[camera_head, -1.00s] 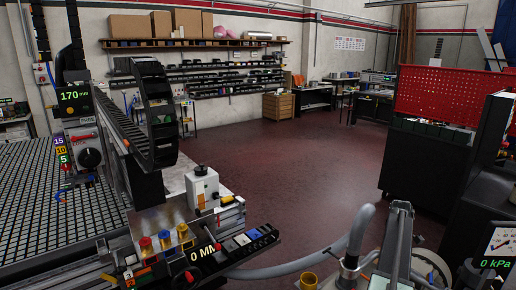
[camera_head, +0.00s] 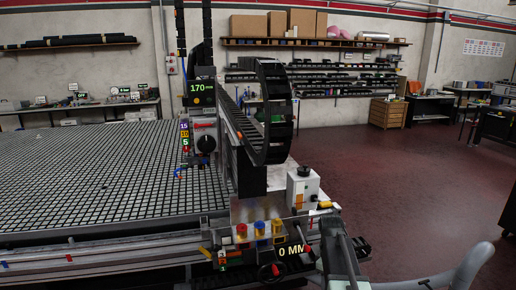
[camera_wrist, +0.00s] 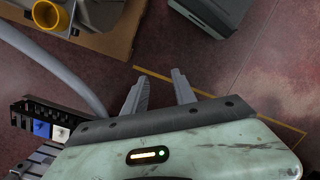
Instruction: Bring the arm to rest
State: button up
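My gripper (camera_wrist: 160,80) shows in the wrist view with its two grey fingers spread apart and nothing between them. It hangs over the dark red floor, clear of any object. In the head view, a grey arm link that looks like mine (camera_head: 342,258) rises at the bottom, right of the control panel. The fingers cannot be made out there.
The vacuum grid table (camera_head: 90,185) fills the left of the head view. A gantry with a black cable chain (camera_head: 277,110) stands at its right end, above a panel with coloured knobs. A grey hose (camera_head: 465,272) lies bottom right. Open floor (camera_head: 410,190) extends right.

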jog(key=s+a+m+t, duration=0.1)
jog(key=s+a+m, duration=0.2)
jog(key=a, duration=0.4)
jog(key=s+a+m+t, duration=0.1)
jog(key=s+a+m, duration=0.2)
jog(key=a+m, duration=0.2)
jog(key=shift+s+a+m, duration=0.3)
jog(key=shift+a+m, duration=0.1)
jog(key=shift+a, duration=0.45)
